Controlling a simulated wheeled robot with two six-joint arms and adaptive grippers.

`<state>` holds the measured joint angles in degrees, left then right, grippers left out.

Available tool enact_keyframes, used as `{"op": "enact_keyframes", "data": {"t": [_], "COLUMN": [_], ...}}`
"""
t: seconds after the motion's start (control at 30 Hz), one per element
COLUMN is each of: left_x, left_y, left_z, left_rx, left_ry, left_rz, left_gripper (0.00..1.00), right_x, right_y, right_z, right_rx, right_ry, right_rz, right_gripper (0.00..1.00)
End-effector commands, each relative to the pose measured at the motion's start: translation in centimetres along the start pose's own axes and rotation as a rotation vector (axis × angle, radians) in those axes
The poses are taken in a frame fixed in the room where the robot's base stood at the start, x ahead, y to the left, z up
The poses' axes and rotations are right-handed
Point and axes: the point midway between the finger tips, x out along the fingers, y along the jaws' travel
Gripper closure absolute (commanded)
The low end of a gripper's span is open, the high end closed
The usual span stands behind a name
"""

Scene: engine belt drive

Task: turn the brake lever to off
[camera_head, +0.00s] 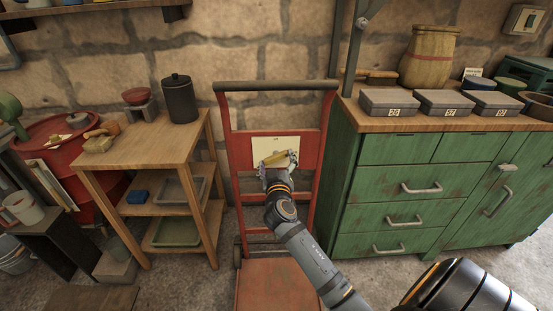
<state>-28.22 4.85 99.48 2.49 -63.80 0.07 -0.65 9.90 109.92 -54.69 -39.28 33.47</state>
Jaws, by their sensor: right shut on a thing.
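My right gripper (279,168) is in front of the red hand truck (226,135), at a cream plate (290,145) on its upper panel. It is shut on a small yellowish, elongated piece (272,157) that lies across its fingertips. I cannot tell whether this piece is attached to the plate or only held in front of it. I cannot make out a brake lever for certain, nor any on or off marking. The gripper hides the lower part of the plate. My left gripper is not in view.
A wooden shelf table (150,145) with a dark canister (179,98) stands to the left. A green cabinet (385,175) stands close on the right, with several grey boxes (389,102) on top. A stone wall is behind. The floor between has a little free room.

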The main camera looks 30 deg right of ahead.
Motion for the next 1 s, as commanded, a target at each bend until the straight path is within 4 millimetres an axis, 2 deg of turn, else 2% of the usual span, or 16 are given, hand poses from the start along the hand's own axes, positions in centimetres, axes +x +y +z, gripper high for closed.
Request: {"op": "enact_keyframes", "data": {"t": [0.37,0.7,1.0], "left_x": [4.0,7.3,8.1], "left_y": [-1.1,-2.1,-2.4], "left_z": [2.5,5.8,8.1], "left_rx": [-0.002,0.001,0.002], "left_ry": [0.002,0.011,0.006], "left_rz": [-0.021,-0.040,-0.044], "left_gripper": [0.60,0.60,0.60], "right_x": [0.0,0.0,0.0], "right_y": [0.1,0.1,0.1], "right_z": [-0.2,-0.2,-0.1], "right_rx": [-0.356,-0.678,-0.924], "right_ry": [-0.002,-0.001,-0.001], "right_rz": [-0.001,-0.001,-0.002], "right_gripper": [0.47,0.47,0.47]}}
